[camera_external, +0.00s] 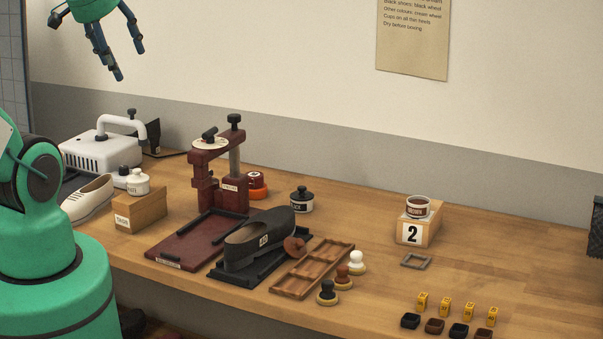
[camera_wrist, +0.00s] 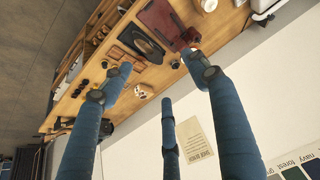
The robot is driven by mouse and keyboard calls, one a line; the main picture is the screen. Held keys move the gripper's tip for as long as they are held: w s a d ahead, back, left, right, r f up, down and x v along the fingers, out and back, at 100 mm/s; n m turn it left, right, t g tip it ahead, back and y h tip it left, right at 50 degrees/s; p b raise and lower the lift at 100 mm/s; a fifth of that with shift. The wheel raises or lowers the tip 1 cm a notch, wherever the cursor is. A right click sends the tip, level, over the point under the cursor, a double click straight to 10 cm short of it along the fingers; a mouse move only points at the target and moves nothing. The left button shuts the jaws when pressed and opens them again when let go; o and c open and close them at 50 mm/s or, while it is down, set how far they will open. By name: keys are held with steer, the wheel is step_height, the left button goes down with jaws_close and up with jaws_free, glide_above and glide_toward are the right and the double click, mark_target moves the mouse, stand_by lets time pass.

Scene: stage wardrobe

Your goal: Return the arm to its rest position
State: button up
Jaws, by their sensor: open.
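My gripper (camera_external: 129,62) hangs high at the upper left of the external view, well above the bench and in front of the pale wall. Its dark blue fingers are spread open and nothing is between them. In the wrist view the fingers of my gripper (camera_wrist: 163,80) reach up across the picture, apart and empty, with the bench far off beyond them. My green arm and base stand at the left of the external view; the upper part of the arm is cut off by the frame.
The wooden bench (camera_external: 480,230) holds a dark red press (camera_external: 218,180), a black shoe (camera_external: 260,240), a cream shoe (camera_external: 86,198), a white machine (camera_external: 95,152), a wooden tray (camera_external: 302,283) and a block marked 2 (camera_external: 412,233). A paper notice (camera_external: 413,45) hangs on the wall. The air around my gripper is clear.

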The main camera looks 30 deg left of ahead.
step_height(320, 180, down, 10)
steer(key=b, duration=1)
steer(key=shift+o, duration=0.2)
